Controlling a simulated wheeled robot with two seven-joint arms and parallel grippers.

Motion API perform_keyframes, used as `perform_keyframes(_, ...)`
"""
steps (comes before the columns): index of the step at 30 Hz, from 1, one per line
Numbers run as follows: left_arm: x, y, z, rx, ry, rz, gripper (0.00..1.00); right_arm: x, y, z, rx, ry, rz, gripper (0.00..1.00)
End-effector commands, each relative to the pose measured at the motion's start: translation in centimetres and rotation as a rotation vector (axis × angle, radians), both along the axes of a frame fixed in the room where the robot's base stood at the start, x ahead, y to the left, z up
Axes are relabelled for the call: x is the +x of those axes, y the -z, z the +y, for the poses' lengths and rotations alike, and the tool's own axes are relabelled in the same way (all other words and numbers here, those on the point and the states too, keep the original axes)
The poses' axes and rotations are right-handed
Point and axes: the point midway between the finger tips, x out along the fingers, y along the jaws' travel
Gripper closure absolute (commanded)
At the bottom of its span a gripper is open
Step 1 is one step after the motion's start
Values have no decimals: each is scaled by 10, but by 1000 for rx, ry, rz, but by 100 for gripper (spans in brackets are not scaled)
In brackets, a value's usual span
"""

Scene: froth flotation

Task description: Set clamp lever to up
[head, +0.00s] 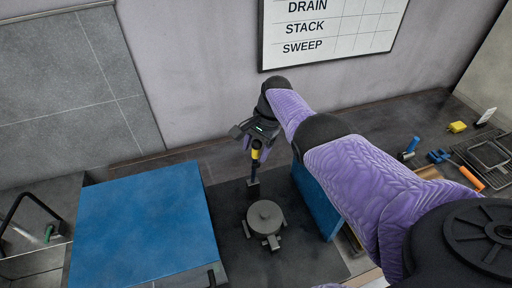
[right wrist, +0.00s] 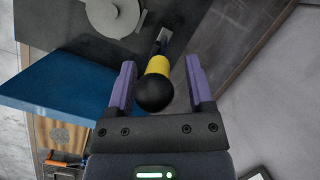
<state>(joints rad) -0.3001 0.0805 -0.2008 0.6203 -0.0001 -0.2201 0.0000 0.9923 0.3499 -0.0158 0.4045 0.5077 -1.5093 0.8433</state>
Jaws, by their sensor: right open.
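The clamp lever (head: 255,165) has a dark shaft, a yellow grip and a black ball knob. It rises from a small foot on the dark mat, beside a round grey lidded device (head: 265,216). My right gripper (head: 256,146) is over the lever's upper end. In the right wrist view the lever's yellow grip (right wrist: 158,67) and black knob lie between the two purple fingers of my open gripper (right wrist: 160,75), with gaps showing on both sides. The lever's exact tilt is hard to tell. My left gripper is not in view.
A large blue panel (head: 142,225) lies left of the mat, and another blue panel (head: 316,201) stands to its right. A wire rack (head: 488,158), orange-handled tool (head: 468,178) and yellow block (head: 457,127) lie at right. A wall with a whiteboard (head: 335,30) is behind.

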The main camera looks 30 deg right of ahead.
Motion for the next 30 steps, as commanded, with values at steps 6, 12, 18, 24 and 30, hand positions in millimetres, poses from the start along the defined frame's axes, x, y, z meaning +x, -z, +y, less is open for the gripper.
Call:
perform_keyframes(6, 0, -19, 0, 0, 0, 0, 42, 0, -30, -8, -1, 1, -2, 33)
perform_keyframes(12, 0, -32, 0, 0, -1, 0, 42, -1, -75, -24, -2, 0, -4, 33)
perform_keyframes(18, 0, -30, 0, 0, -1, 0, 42, -2, -94, -30, -1, 0, 0, 33)
perform_keyframes(24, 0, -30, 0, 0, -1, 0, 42, -2, -95, -31, 0, 0, 0, 33)
perform_keyframes(30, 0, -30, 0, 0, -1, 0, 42, -2, -94, -30, 0, 0, 0, 33)
